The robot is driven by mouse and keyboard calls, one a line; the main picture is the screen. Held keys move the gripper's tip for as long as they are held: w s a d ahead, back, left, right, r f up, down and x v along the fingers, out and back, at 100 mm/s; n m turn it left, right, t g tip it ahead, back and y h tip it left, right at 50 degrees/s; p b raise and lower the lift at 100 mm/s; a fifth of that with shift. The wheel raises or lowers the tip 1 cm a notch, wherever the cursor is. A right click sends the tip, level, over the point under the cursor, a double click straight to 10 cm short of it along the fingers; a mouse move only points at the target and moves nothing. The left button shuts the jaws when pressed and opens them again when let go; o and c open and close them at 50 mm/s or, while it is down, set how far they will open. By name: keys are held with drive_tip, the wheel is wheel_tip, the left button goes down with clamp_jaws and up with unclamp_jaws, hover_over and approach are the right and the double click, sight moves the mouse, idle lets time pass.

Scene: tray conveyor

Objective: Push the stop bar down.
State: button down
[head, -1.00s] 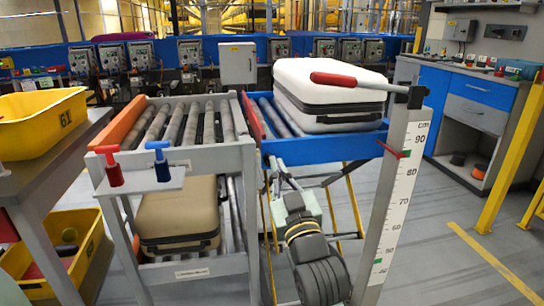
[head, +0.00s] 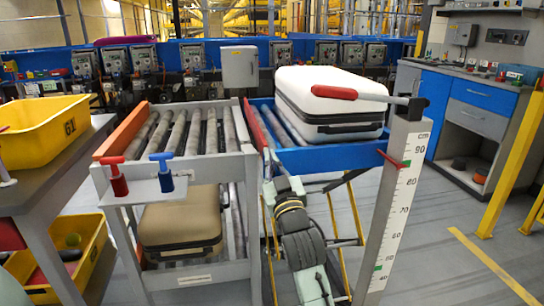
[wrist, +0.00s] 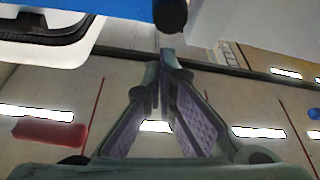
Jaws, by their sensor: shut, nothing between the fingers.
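The red stop bar (head: 257,128) runs along the left edge of the blue-sided lift table (head: 330,157), beside the grey roller conveyor (head: 246,160). It appears raised, though its exact tilt is hard to tell. My gripper (head: 270,162) is at the near left corner of the blue table, close to the near end of the bar. In the wrist view, my gripper (wrist: 166,58) has its fingertips together and empty, just below a dark round end (wrist: 170,14) by a blue edge. I cannot tell whether they touch.
A white suitcase (head: 330,100) lies on the blue table. A lever with a red grip (head: 334,92) sits atop the scaled post (head: 398,195). A tan suitcase (head: 182,222) lies on the lower rollers. Red (head: 118,181) and blue (head: 165,175) handles stand at the near left.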

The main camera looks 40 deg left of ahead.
drive_tip(key=shift+f, duration=0.6)
wheel_tip(320, 180, down, 5)
drive_tip(key=b, duration=0.4)
drive_tip(key=shift+f, duration=0.2)
drive_tip(key=shift+w+r, duration=0.1)
drive_tip(key=s+d+r+b, duration=0.1)
drive_tip(key=s+d+b, duration=0.1)
drive_tip(key=s+d, duration=0.4)
drive_tip(key=shift+s+d+b, duration=0.2)
drive_tip(key=shift+d+b, duration=0.15)
drive_tip(key=shift+d, duration=0.35)
